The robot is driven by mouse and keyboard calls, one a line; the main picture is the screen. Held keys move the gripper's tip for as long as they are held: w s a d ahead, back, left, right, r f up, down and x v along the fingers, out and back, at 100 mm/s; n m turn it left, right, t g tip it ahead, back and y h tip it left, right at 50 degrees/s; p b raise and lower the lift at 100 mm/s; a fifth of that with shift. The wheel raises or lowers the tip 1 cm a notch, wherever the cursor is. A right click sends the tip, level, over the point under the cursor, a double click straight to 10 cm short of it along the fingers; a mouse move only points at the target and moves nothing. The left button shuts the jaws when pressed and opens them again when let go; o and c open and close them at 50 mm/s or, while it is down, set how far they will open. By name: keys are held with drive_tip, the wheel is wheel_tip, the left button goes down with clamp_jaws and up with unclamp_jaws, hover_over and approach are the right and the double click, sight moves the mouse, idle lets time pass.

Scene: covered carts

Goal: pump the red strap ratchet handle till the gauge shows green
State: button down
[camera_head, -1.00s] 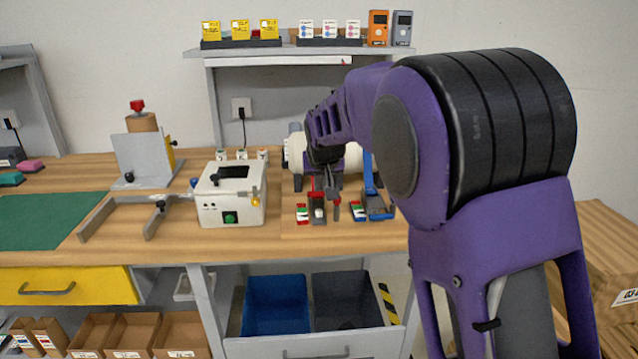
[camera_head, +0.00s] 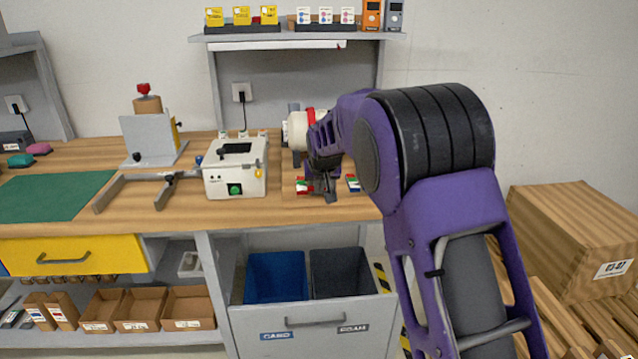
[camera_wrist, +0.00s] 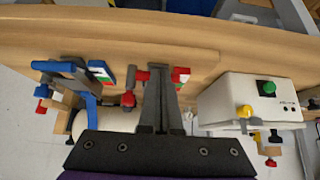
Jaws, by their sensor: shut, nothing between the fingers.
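My gripper (camera_wrist: 159,72) is shut and empty, its fingers together over the strap fixture. In the head view my gripper (camera_head: 326,187) is low over the bench's front part. The red strap ratchet shows red parts (camera_wrist: 128,99) close beside the fingers on the left; the fingers hide some of it, and contact cannot be told. Its red, white and green gauge (camera_wrist: 181,76) is just right of the fingertips; the reading is too small to tell. A red strap (camera_head: 311,117) crosses the white cylinder (camera_head: 296,130). A blue ratchet (camera_wrist: 80,78) with a similar gauge (camera_wrist: 101,71) is further left.
A white box with a green button (camera_head: 235,180) stands close beside the fixture. A grey stand (camera_head: 150,145) and green mat (camera_head: 50,197) are further left on the bench. Blue and dark bins (camera_head: 275,277) sit below; a wooden crate (camera_head: 575,235) is at right.

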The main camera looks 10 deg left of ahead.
drive_tip(key=shift+s+f, duration=0.1)
drive_tip(key=shift+f, duration=0.5)
